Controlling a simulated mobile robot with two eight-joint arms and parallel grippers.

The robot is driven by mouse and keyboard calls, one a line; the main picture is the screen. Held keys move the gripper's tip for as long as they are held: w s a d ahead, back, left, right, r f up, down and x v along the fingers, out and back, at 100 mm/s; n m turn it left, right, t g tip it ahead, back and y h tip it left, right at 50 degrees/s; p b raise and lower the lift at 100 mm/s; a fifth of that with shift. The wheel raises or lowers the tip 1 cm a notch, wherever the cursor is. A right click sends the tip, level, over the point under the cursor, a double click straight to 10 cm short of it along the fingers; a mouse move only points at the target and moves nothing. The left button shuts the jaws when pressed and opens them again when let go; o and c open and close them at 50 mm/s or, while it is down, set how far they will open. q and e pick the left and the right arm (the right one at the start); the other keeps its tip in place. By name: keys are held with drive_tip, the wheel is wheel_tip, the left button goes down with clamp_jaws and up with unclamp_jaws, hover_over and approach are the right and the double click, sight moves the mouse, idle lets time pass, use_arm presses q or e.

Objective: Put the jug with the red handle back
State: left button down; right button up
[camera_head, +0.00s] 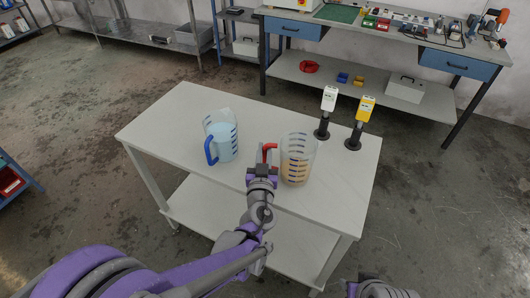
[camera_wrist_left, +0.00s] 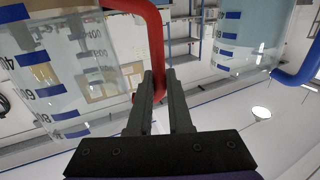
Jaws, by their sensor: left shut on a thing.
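The clear jug with the red handle (camera_head: 299,160) has blue marks and a yellowish content, and is on or just above the white table (camera_head: 180,108); I cannot tell which. Its red handle (camera_head: 267,151) faces left. My left gripper (camera_head: 262,168) is shut on this handle. In the left wrist view the fingers (camera_wrist_left: 159,84) close around the lower part of the red handle (camera_wrist_left: 154,40), with the jug (camera_wrist_left: 70,65) on the left.
A jug with a blue handle (camera_head: 223,140) and light blue liquid stands on the table to the left. A white device (camera_head: 329,98) and a yellow device (camera_head: 366,108) stand on black holders at the back right. The table's left part is clear.

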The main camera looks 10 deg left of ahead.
use_arm(q)
drive_tip(key=shift+f, duration=0.2)
drive_tip(key=c, duration=0.8)
unclamp_jaws()
drive_tip(key=shift+c, duration=0.2)
